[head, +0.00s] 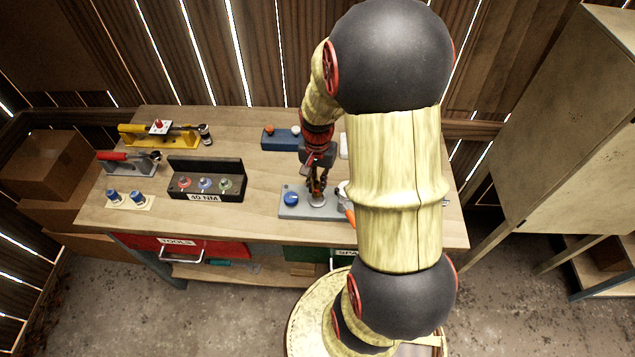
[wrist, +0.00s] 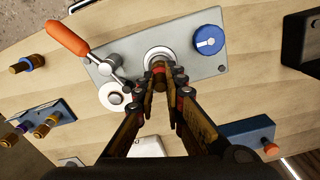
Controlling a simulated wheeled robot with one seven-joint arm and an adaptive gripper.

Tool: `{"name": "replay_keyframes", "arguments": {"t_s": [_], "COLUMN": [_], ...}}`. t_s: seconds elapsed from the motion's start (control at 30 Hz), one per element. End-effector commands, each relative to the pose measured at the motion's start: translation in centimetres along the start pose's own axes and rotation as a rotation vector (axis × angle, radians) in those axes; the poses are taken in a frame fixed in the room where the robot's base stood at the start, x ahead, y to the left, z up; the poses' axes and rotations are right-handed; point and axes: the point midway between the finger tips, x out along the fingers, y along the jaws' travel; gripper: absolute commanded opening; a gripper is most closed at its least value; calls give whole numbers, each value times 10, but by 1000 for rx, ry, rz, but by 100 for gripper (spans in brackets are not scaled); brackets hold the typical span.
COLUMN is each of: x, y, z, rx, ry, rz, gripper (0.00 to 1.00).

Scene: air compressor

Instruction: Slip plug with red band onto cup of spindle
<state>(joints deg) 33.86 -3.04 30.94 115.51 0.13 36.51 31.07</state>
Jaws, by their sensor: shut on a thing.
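My gripper (head: 317,196) is over the grey plate (head: 297,212) on the bench, pointing down. In the wrist view its fingertips (wrist: 159,68) are close together at a pale round fitting (wrist: 157,53) set in the grey plate (wrist: 190,67). This fitting may be the spindle's cup, but the fingertips partly cover it. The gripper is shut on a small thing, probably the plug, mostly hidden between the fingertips.
The plate carries a blue knob (wrist: 208,40), an orange-handled lever (wrist: 68,38) and a white ring (wrist: 111,96) close to the fingers. A black "40 NM" rack (head: 236,168) stands left, with several fixtures beyond. A blue block (head: 277,139) stands behind. Bare bench lies between rack and plate.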

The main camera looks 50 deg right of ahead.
Motion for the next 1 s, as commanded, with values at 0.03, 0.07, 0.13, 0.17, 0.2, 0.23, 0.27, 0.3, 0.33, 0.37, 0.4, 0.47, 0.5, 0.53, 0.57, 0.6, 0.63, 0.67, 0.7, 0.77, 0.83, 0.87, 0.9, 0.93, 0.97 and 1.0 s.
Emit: {"name": "replay_keyframes", "arguments": {"t_s": [0.03, 0.07, 0.13, 0.17, 0.2, 0.23, 0.27, 0.3, 0.33, 0.37, 0.4, 0.47, 0.5, 0.53, 0.57, 0.6, 0.63, 0.67, 0.7, 0.77, 0.83, 0.87, 0.9, 0.93, 0.97, 1.0], "x": [-1, -1, -1, -1, 0, 0, 0, 0, 0, 0, 0, 1, 1, 2, 2, 3, 4, 5, 6, 7, 9, 9, 10, 11, 12, 12], "y": [0, 0, 0, 0, 0, 0, 0, 0, 0, 0, 0, 0, 0, 0, 0, 0, 0, 0, 0, 0, 0, 0, 0, 0, 0, 0], "z": [0, 0, 0, 0, 0, 0, 0, 0, 0, 0, 0, 0, 0, 0, 0, 0, 0, 0, 0, 0, 0, 0, 0, 0, 0, 0], "rx": [0, 0, 0, 0, 0, 0, 0, 0, 0, 0, 0, 0, 0, 0, 0, 0, 0, 0, 0, 0, 0, 0, 0, 0, 0, 0], "ry": [0, 0, 0, 1, 1, 1, 1, 0, 0, 0, 0, 0, 0, 0, 0, 0, 0, 0, 0, 0, 0, 0, 0, 0, 0, 0], "rz": [0, 0, 0, 0, 0, 0, 0, 0, 0, 0, 0, 0, 0, 0, 0, 0, 0, 0, 0, 0, 0, 0, 0, 0, 0, 0], "gripper": [0, 0, 0, 0, 0, 0, 0, 0, 0, 0, 0, 0, 0, 0, 0, 0, 0, 0, 0, 0, 0, 0, 0, 0, 0, 0]}}
